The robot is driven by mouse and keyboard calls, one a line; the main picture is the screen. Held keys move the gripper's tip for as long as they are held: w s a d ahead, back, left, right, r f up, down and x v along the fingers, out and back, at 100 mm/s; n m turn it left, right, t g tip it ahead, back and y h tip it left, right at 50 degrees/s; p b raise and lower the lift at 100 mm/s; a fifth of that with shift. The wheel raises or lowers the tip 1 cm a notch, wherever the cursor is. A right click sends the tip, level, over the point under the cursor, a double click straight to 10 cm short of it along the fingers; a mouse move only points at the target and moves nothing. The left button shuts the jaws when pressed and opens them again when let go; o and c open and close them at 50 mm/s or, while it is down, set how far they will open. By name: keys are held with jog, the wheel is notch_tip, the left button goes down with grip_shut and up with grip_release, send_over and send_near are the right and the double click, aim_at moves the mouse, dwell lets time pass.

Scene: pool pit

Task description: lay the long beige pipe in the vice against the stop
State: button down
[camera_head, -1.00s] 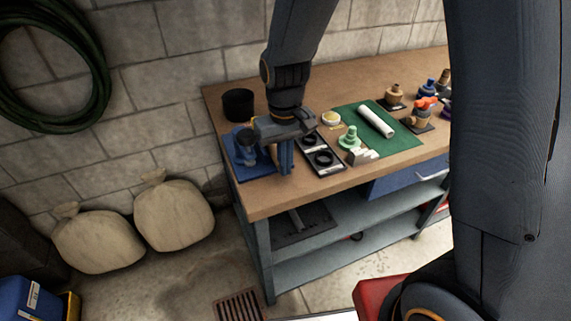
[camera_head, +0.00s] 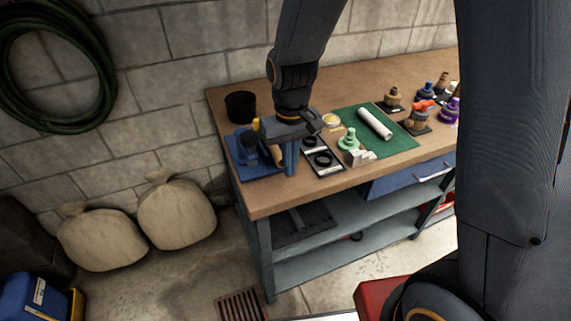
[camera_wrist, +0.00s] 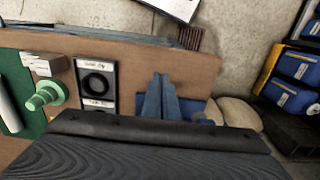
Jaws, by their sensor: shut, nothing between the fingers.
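The blue vice (camera_head: 246,158) stands on the left end of the bench, partly hidden by my wrist. A short beige piece (camera_head: 278,156) shows between the vice and my fingers; it may be an end of the long beige pipe, but most of it is hidden. I cannot tell whether it lies in the vice or touches the stop. My gripper (camera_head: 291,170) points down just right of the vice, shut and empty. In the wrist view its blue fingers (camera_wrist: 160,98) are together, with no pipe visible between them.
A white pipe (camera_head: 375,123) lies on the green mat (camera_head: 400,143), beside a green fitting (camera_head: 350,142). A dark tray with black rings (camera_head: 323,160) is right of my gripper. A black cup (camera_head: 240,105) stands behind the vice. Several fittings stand at the right.

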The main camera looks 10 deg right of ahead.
notch_tip(320, 180, up, 8)
jog(key=b, duration=0.1)
jog(key=s+d+f+m, duration=0.1)
jog(key=s+d+f, duration=0.1)
jog(key=s+d, duration=0.2)
jog(key=s+d+f+m+t, duration=0.1)
jog(key=s+d, duration=0.3)
jog(key=d, duration=0.4)
jog(key=shift+d+f+m, duration=0.15)
jog(key=shift+f+m, duration=0.45)
jog(key=shift+f, duration=0.05)
